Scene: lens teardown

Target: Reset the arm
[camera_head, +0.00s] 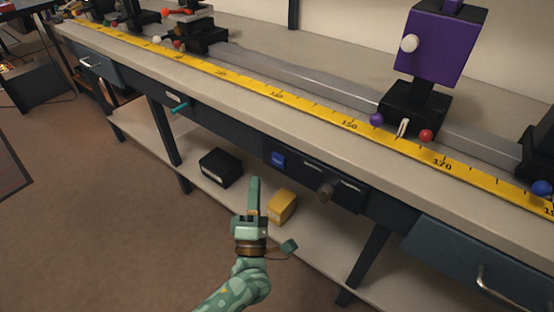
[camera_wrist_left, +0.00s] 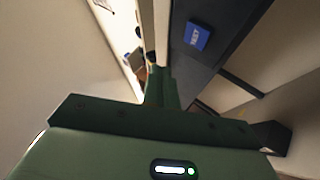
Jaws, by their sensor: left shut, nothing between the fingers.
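My left gripper (camera_head: 254,190) is green and points up, in front of the bench's lower shelf in the head view. Its fingers are together with nothing between them. In the left wrist view the shut fingers (camera_wrist_left: 158,85) show at the middle, below the bench's dark front. My left arm comes in from the bottom of the head view. My right gripper is in neither view.
A long bench (camera_head: 235,105) carries a yellow ruler (camera_head: 275,92) and a purple box on a stand (camera_head: 435,50). A black box (camera_head: 220,167) and a yellow box (camera_head: 282,206) lie on the lower shelf. A blue label (camera_head: 278,160) also shows in the left wrist view (camera_wrist_left: 197,36). Open floor lies left.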

